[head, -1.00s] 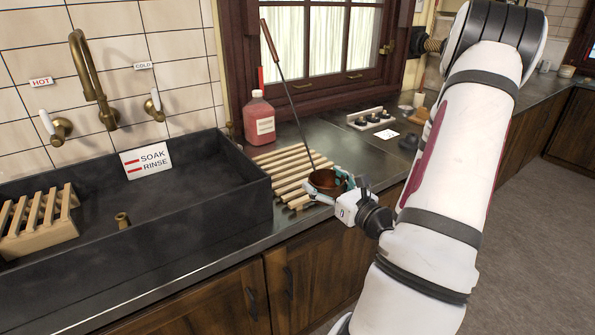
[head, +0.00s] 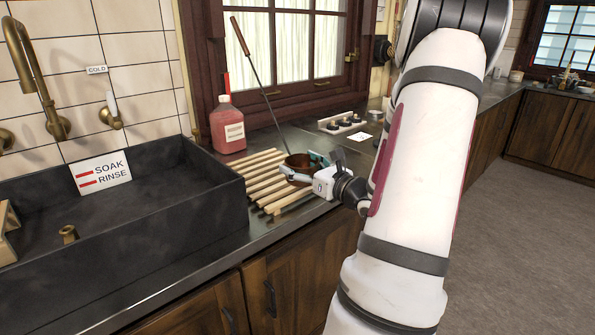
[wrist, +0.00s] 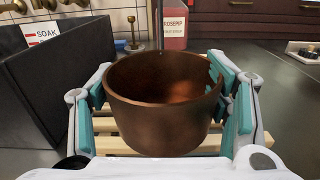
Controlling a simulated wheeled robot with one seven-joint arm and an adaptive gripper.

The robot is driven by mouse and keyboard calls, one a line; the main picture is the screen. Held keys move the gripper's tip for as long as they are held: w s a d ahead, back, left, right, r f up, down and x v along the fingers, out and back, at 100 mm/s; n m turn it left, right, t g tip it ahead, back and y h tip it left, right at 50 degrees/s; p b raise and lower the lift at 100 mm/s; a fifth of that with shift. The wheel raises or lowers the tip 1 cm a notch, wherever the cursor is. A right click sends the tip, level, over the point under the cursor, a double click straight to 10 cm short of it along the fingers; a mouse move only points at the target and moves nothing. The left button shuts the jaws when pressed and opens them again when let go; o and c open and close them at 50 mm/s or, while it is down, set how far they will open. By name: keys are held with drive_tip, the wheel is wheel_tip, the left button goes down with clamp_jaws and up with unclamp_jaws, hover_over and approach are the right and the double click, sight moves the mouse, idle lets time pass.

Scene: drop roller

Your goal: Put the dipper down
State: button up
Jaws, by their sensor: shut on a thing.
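The dipper is a copper-brown cup with a long thin rod that ends in a wooden handle. In the head view its cup (head: 297,161) is over the right part of a slatted wooden rack, and its rod leans up and left toward the window. In the wrist view the cup (wrist: 165,105) fills the middle, mouth up, between the teal pads. My gripper (head: 306,168) is shut on the cup from the right side. The slatted rack (head: 262,180) lies on the counter beside the sink. Whether the cup's base touches the slats is hidden.
The dark sink (head: 150,215) is left of the rack, with a SOAK RINSE sign (head: 102,175) on it. A red bottle (head: 228,130) stands behind the rack. A tray with dark knobs (head: 340,124) and a white card (head: 361,137) lie behind right. The counter between is clear.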

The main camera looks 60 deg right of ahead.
sight(299, 156)
drive_tip(key=w+d, duration=0.4)
drive_tip(key=d, duration=0.1)
drive_tip(key=shift+w+d+f, duration=0.2)
drive_tip(key=shift+f, duration=0.05)
drive_tip(key=shift+f+b, duration=0.55)
drive_tip(key=shift+f, duration=1.25)
drive_tip(key=shift+f, duration=0.2)
drive_tip(key=o, duration=1.7)
